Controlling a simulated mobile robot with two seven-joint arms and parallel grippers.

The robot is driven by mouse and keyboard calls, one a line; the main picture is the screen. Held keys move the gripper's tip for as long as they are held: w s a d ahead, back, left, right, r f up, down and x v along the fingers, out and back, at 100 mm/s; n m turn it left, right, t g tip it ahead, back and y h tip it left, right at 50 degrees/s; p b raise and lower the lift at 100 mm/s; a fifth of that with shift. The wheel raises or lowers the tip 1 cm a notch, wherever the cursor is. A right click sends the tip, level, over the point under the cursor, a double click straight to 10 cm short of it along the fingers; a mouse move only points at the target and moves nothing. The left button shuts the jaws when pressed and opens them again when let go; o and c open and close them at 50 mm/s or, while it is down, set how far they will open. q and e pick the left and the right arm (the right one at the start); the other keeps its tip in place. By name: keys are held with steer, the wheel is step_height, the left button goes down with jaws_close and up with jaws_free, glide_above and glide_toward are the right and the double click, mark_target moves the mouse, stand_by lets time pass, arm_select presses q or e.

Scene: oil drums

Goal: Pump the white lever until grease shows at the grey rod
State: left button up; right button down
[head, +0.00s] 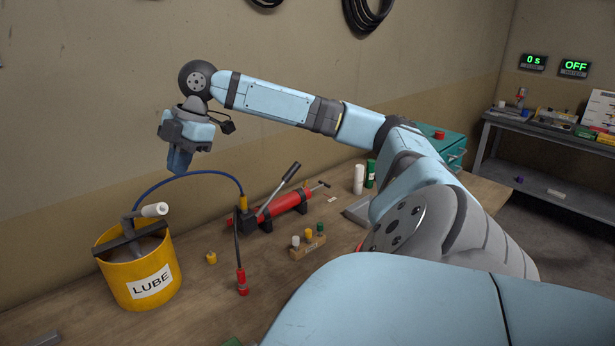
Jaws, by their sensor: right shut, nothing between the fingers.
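The white lever (154,210) is a white grip on top of the yellow LUBE bucket (136,274), at the left of the bench. A dark bar crosses the bucket's top. A thin grey rod (320,187) sticks out at the right end of the red cylinder (289,201). I cannot make out any grease on it. My right gripper (179,170) points down above and a little right of the white lever, apart from it. Its fingers are shut with nothing between them. My left gripper is not in view.
A blue hose (187,174) arches from the bucket to the red cylinder's yellow fitting. A dark-handled lever (290,174) rises from the cylinder. A wooden block (308,246) holds small capped pieces. A red-ended tool (242,282) and a yellow cap (211,257) are near the bucket. Signs read "0 s" and "OFF".

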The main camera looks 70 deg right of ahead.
stand_by(0.5)
steer(key=w+d+r+m+g+y+p, duration=0.1)
steer(key=w+d+r+m+g+y, duration=0.1)
steer(key=w+d+r, duration=0.3)
steer(key=shift+w+d+m+g, duration=0.15)
steer(key=shift+w+m+g, duration=0.25)
steer(key=shift+w, duration=0.65)
steer(key=shift+r, duration=0.1)
steer(key=p, duration=0.2)
glide_toward(143, 211)
step_height(143, 211, down, 5)
steer(key=s+a, duration=0.2)
